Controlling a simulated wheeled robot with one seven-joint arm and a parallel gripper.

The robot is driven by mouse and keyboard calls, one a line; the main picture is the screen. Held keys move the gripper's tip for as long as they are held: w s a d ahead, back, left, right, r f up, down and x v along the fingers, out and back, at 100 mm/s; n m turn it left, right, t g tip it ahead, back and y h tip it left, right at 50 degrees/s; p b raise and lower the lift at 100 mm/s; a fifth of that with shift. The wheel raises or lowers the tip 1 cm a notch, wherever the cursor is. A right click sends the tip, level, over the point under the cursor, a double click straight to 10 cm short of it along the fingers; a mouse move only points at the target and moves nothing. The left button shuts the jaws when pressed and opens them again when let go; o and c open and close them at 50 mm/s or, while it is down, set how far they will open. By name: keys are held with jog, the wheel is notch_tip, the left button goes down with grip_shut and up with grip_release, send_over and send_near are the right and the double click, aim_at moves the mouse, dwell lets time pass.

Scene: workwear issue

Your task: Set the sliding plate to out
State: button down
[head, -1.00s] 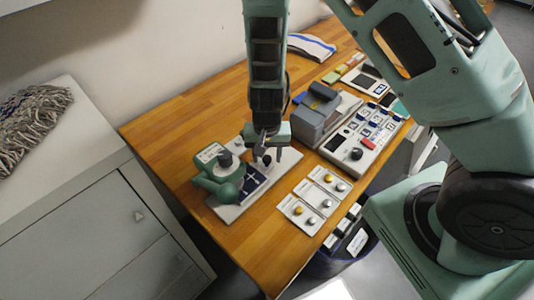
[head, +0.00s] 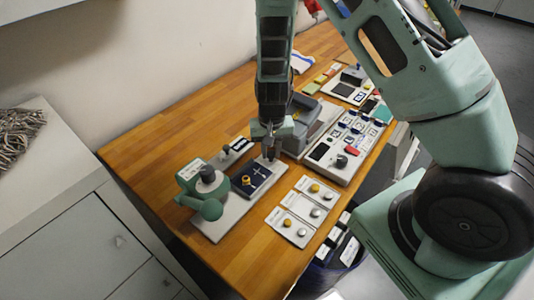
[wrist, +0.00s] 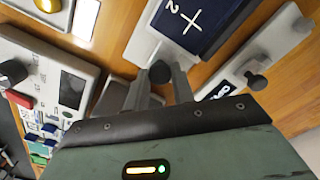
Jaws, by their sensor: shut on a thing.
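The sliding plate (head: 258,173) is a dark blue slab with white markings, on a pale board (head: 216,227) beside a green clamp-like fixture (head: 208,190). A small brass knob (head: 246,180) shows on the plate. In the wrist view the plate (wrist: 200,20) shows a white cross and a 2. My gripper (head: 270,153) is at the plate's end away from the fixture. In the wrist view my gripper (wrist: 160,88) is shut on a dark round knob (wrist: 160,71) at that end. The fingers partly hide the knob.
A small white plate with a black knob (head: 227,149) lies beside the board; it also shows in the wrist view (wrist: 256,82). A grey box (head: 303,122) and a button panel (head: 342,150) stand close on the right. Small switch plates (head: 302,210) lie in front.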

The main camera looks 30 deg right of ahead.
jog(key=shift+w+d, duration=0.1)
jog(key=shift+d, duration=0.15)
jog(key=c, duration=1.2)
grip_release()
jog(key=shift+o, duration=0.2)
jog(key=shift+r, duration=0.1)
jog(key=shift+r, duration=0.25)
notch_tip(320, 180, up, 17)
jog(key=b, duration=0.1)
jog(key=shift+f, duration=0.1)
